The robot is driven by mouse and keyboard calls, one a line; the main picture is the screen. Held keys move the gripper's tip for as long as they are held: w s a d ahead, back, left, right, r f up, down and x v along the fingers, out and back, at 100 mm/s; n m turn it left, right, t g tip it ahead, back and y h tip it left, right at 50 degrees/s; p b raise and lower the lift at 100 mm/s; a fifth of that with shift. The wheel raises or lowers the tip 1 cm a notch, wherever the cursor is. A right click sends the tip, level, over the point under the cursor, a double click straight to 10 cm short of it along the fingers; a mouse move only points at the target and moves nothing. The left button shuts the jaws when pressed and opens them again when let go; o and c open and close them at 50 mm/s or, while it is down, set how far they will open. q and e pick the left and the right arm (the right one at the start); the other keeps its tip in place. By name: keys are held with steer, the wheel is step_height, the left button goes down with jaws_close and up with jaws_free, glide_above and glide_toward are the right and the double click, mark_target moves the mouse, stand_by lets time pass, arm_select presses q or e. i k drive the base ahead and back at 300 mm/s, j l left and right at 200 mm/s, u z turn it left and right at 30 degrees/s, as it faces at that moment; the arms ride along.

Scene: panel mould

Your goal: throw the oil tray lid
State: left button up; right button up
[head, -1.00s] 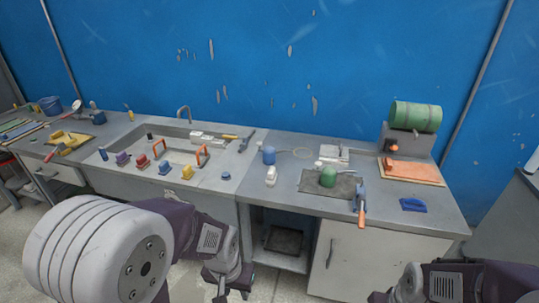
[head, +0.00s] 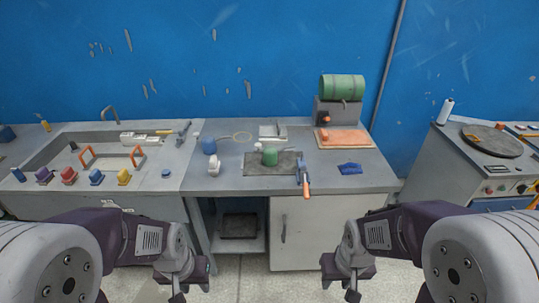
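No part is plainly marked as the oil tray lid, and I cannot tell which it is. A flat dark grey tray or mat (head: 285,168) lies on the middle bench with a green round piece (head: 269,158) on it. A pale shallow box (head: 273,133) stands behind it. Another dark tray (head: 239,226) sits on the shelf under the bench. My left gripper (head: 190,282) and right gripper (head: 341,281) hang low in front of the bench, apart from everything. Both look open and empty, with their fingers spread.
A blue-and-orange tool (head: 303,178) lies at the bench front, a blue piece (head: 350,168) to its right. A green drum (head: 342,88) stands on a machine at the back. The sink (head: 75,145) is left; a round dark plate (head: 492,140) tops the right-hand unit. Floor shows between my arms.

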mark_target(273, 128)
steer(key=i+j+u, duration=0.2)
steer(key=i, duration=0.35)
steer(key=i+j+u, duration=0.2)
steer(key=i, duration=0.35)
steer(key=i+j+u, duration=0.2)
steer(key=i, duration=0.35)
steer(key=l, duration=0.1)
